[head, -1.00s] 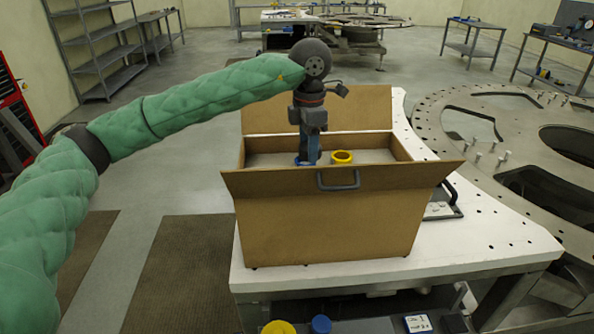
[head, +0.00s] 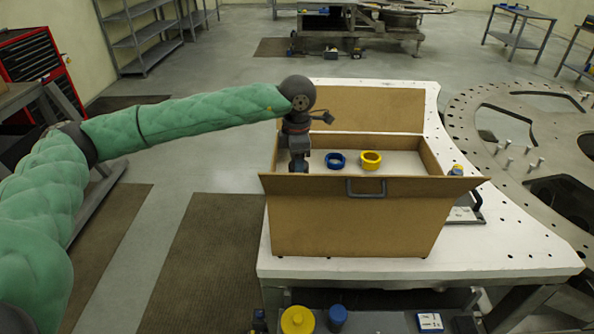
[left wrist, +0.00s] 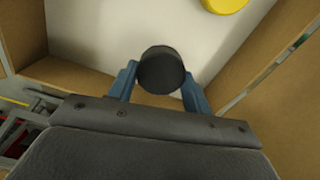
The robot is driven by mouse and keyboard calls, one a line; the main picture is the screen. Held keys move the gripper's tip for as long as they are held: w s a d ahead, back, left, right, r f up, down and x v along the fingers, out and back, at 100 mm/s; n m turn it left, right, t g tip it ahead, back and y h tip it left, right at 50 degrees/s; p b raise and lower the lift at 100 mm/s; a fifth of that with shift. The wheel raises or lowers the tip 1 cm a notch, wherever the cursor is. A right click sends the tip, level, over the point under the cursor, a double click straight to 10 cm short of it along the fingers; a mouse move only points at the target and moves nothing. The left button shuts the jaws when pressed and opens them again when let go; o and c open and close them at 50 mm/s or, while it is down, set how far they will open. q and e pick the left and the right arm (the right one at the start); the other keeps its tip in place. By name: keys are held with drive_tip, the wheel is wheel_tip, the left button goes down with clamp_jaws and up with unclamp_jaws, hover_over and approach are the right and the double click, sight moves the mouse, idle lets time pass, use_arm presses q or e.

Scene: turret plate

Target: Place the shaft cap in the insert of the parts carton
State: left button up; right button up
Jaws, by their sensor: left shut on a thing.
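The open brown parts carton (head: 350,225) stands on the white table, flaps folded out. Its pale insert (head: 404,160) holds a blue ring-shaped part (head: 336,160) and a yellow one (head: 371,160). My left gripper (head: 299,165) points down inside the carton at its left end, left of the blue part. In the left wrist view its blue fingers are shut on a dark round part, seemingly the shaft cap (left wrist: 161,70), with the pale insert behind it. The carton's front wall hides the fingertips and the cap in the head view. My right gripper is not in view.
The carton walls rise close around my left gripper. A yellow round part (head: 298,320) and a blue one (head: 338,317) sit at the bottom of the head view, below the table's front edge. The large turret plate (head: 500,130) lies to the right.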

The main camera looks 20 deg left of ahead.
use_arm(q)
wheel_tip(320, 180, down, 2)
drive_tip(key=shift+f+p, duration=0.2)
drive_tip(key=shift+p, duration=1)
drive_tip(key=shift+f, duration=0.7)
drive_tip(key=shift+f, duration=0.15)
drive_tip(key=o, duration=0.9)
drive_tip(key=shift+o, duration=0.2)
